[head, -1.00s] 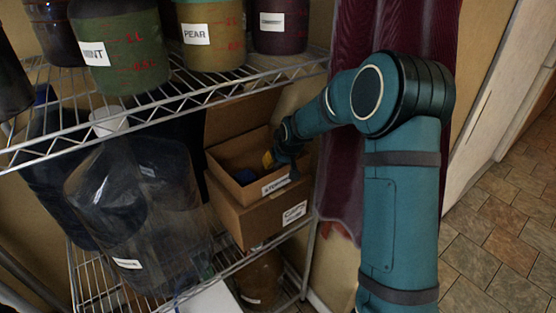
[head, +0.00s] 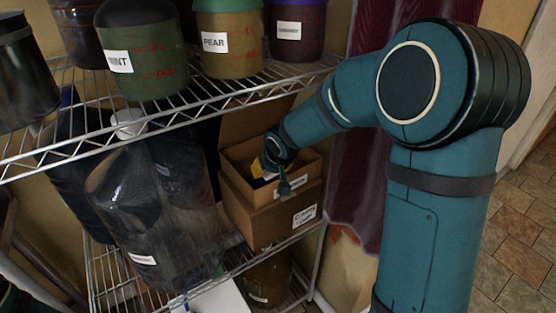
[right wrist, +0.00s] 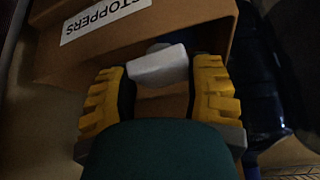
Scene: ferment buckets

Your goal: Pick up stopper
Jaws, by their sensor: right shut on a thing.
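The right wrist view shows a pale grey-white stopper (right wrist: 158,68) between the yellow fingers of my right gripper (right wrist: 160,85). The gripper is shut on it. Behind it is the cardboard box labelled STOPPERS (right wrist: 130,35). In the head view my right gripper (head: 268,165) is at the open top of that box (head: 308,172), on the middle shelf. The stopper cannot be made out in the head view, hidden by the gripper and wrist. My left gripper does not show.
A second cardboard box (head: 262,228) stands under the stopper box. A large clear carboy (head: 150,210) with a white cap (head: 127,123) stands to the left. Above is a wire shelf (head: 200,105) with several labelled buckets, including a pear one (head: 228,58). A dark red curtain (head: 350,190) hangs right.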

